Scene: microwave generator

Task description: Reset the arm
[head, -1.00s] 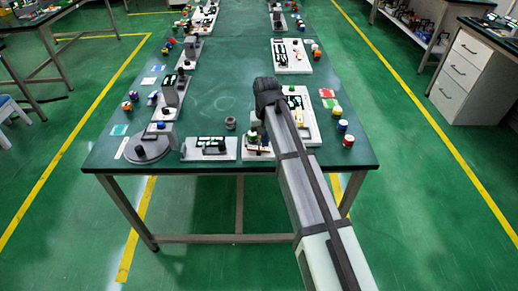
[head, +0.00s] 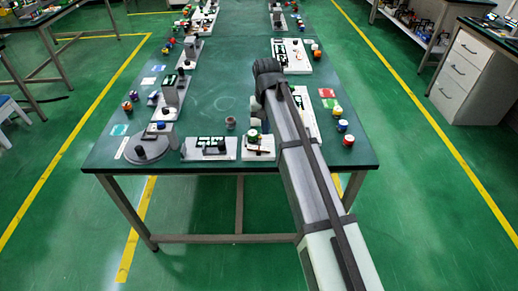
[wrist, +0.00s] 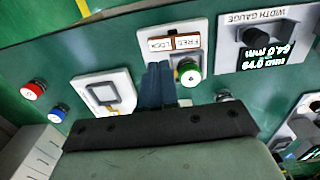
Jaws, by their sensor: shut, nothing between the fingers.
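My arm reaches over the right half of the green table (head: 220,105) in the head view, its wrist end high over the tabletop. My gripper (wrist: 158,72) shows in the wrist view with its two fingers together and nothing between them. The fingertips appear in front of a white FREE/LOCK panel with a green knob (wrist: 188,72). I cannot tell the height between them. This panel (head: 260,156) also shows at the table's front edge in the head view. The fingertips are not clear in the head view.
The width gauge (wrist: 270,40) stands beside the FREE/LOCK panel. A white panel with a square frame (wrist: 103,92), a red knob (wrist: 33,89) and a blue knob (wrist: 56,114) lie on the other side. A round grey device (head: 150,149) stands front left. The table's middle is clear.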

